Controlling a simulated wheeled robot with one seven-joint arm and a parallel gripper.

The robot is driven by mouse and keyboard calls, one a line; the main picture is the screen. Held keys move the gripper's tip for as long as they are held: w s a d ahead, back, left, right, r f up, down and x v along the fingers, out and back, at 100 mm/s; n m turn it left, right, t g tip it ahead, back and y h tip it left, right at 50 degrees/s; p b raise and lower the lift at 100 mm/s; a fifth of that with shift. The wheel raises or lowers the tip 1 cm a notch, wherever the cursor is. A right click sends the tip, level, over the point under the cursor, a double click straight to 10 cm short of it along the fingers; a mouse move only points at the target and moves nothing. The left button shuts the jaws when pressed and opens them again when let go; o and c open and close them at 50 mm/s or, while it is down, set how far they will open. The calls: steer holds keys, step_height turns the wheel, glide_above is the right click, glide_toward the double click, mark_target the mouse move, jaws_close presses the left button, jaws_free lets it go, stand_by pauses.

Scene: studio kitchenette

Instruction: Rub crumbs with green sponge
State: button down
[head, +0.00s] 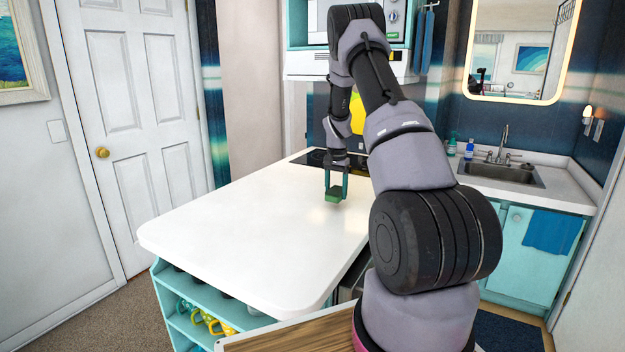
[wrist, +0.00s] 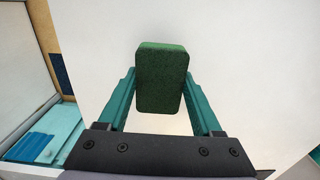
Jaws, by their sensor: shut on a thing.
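The green sponge (head: 333,194) is held between the fingers of my gripper (head: 336,188) over the white countertop (head: 230,220), near its far end. In the wrist view the sponge (wrist: 161,80) is upright between the two teal fingers of my gripper (wrist: 161,90), which is shut on it. I cannot tell whether the sponge touches the counter or hangs a little above it. No crumbs can be made out on the white surface in either view.
A dark cooktop (head: 312,158) lies at the counter's far end, behind my gripper. A sink (head: 500,172) with a faucet is at the right. Shelves with mugs (head: 205,318) are under the counter's near end. The counter's left and near parts are clear.

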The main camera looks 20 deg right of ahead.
steer(key=shift+r, duration=2.25)
